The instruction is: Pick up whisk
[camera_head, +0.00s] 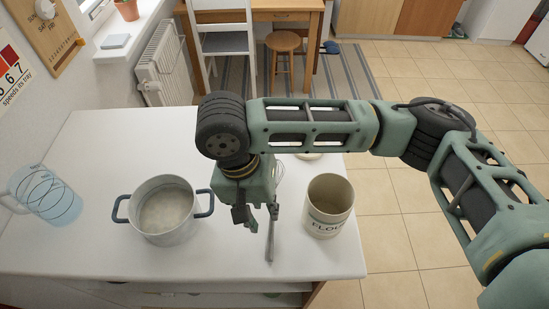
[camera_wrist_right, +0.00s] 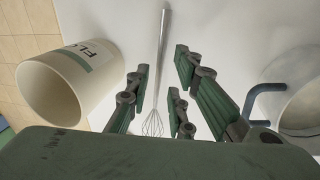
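The whisk (camera_head: 270,240) lies on the white counter with its metal handle toward the front edge. Its wire loops are partly hidden behind my right gripper (camera_head: 256,216). My right gripper points down above the counter, fingers apart, close to the whisk. In the right wrist view, the whisk (camera_wrist_right: 163,45) shows between the open fingers of the gripper (camera_wrist_right: 162,66), with its handle running to the top and its wires near the palm. Nothing is held. How high the fingers are above the whisk is hard to tell. My left gripper is not in view.
A cream flour canister (camera_head: 328,207) stands right of the whisk, near the counter's right edge. A two-handled pot (camera_head: 165,226) with pale contents stands to the left. A clear jug (camera_head: 43,195) is at the far left. The counter (camera_head: 110,150) is bare behind the pot.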

